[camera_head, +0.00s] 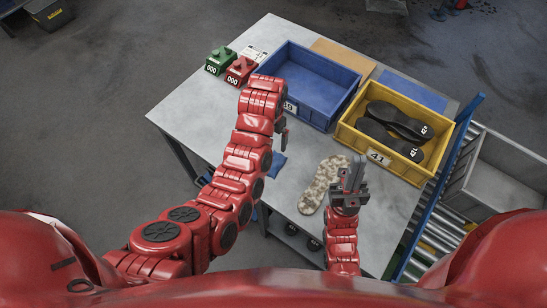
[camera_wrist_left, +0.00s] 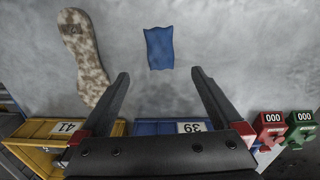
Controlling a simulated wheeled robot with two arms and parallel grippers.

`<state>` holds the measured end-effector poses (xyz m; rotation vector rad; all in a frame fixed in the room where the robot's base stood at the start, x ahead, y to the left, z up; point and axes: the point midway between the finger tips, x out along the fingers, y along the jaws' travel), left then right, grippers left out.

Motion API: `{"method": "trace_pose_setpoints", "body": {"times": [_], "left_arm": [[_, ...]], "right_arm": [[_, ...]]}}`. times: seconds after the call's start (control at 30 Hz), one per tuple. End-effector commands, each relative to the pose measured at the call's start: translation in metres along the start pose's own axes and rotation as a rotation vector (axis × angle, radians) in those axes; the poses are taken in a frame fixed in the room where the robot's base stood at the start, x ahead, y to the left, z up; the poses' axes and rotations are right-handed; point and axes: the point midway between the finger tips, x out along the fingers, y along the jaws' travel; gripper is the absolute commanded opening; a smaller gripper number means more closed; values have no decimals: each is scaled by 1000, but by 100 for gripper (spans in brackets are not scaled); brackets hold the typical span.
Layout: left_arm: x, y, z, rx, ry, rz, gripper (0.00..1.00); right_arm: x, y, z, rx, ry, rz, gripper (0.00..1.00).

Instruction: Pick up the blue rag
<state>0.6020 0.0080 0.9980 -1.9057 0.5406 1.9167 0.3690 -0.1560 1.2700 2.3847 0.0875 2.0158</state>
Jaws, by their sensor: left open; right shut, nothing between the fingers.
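The blue rag (camera_head: 277,164) lies on the grey table, partly hidden behind my left arm in the head view. The left wrist view shows the whole rag (camera_wrist_left: 159,48) as a small, slightly creased rectangle lying flat. My left gripper (camera_wrist_left: 158,74) is open and empty, with the rag ahead of and between the lines of its fingertips, apart from them. In the head view my left gripper is mostly hidden by its own wrist. My right gripper (camera_head: 355,172) is shut and empty, above the table to the right of the rag, beside a mottled beige sole.
The mottled sole (camera_head: 319,187) lies right of the rag. A blue bin (camera_head: 318,85) and a yellow bin (camera_head: 349,112) holding dark soles stand behind. Red (camera_head: 240,70) and green (camera_head: 219,60) counters sit at the back left. A roller conveyor (camera_head: 430,235) runs along the right.

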Motion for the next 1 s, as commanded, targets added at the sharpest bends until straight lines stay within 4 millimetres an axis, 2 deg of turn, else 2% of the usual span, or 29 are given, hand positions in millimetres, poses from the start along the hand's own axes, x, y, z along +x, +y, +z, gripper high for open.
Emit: {"method": "trace_pose_setpoints", "body": {"times": [0.03, 0.1, 0.3, 0.47, 0.77, 1.0], "left_arm": [[18, 1, 0, 2, -3, -1, 100], [36, 0, 0, 2, -2, -2, 100], [76, 0, -1, 0, 1, -2, 100], [100, 0, -2, 0, 3, -2, 100], [115, 0, -2, -1, 3, -1, 100], [132, 0, -7, -1, -2, -1, 100]], "right_arm": [[-17, -1, 3, 0, -1, 0, 0], [-32, -2, 5, 0, -1, 0, 0], [-68, -3, 12, 0, -1, 0, 0], [-92, -4, 16, 0, -1, 0, 0], [-85, -4, 14, 0, 0, 0, 0], [-68, -3, 12, 0, 0, 0, 0]]}}
